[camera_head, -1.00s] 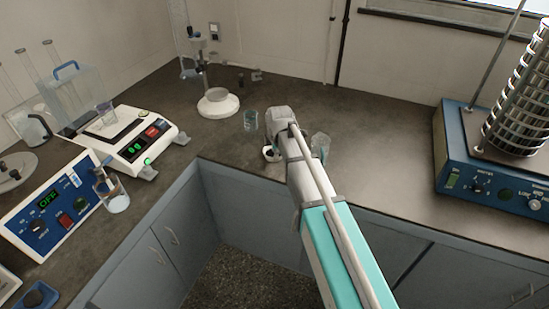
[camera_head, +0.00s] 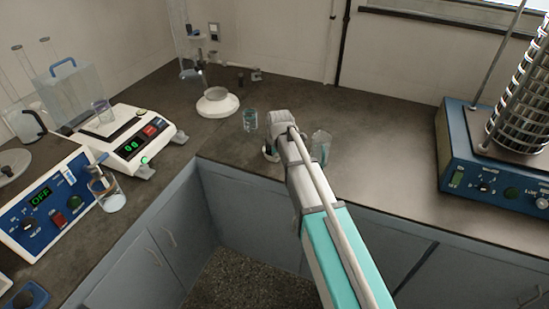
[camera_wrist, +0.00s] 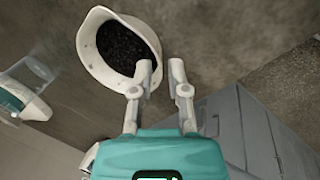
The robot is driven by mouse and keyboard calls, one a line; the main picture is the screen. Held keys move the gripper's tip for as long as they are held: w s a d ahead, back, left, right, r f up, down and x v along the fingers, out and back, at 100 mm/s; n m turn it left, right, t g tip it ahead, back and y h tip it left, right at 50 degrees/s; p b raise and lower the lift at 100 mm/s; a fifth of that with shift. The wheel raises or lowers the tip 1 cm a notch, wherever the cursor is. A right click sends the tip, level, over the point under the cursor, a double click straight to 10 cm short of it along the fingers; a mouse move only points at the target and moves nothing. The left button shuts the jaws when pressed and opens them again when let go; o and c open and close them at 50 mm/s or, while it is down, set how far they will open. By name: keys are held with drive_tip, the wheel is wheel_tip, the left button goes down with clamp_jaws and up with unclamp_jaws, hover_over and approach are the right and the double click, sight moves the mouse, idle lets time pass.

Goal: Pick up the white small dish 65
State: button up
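The white small dish (camera_wrist: 93,62) holds dark granular material and stands on the dark counter in the wrist view. My gripper (camera_wrist: 160,68) is open, with a small gap between its fingers. Its left fingertip overlaps the inside of the dish and its right fingertip is just outside, so the near right rim shows between them. I cannot tell whether either finger touches the rim. In the head view, the dish (camera_head: 270,156) is mostly hidden by my arm, and the fingers cannot be made out.
Glass beakers stand on the counter at left (camera_head: 250,121) and right (camera_head: 321,148) of my wrist. A white-based stand (camera_head: 218,103) is behind. A balance (camera_head: 130,140) stands at left, a blue sieve shaker (camera_head: 495,180) at right. The counter's front edge (camera_head: 240,170) is close.

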drive_tip(key=shift+b+x, duration=0.55)
drive_tip(key=shift+x, duration=0.3)
drive_tip(key=shift+c, duration=0.3)
clamp_jaws()
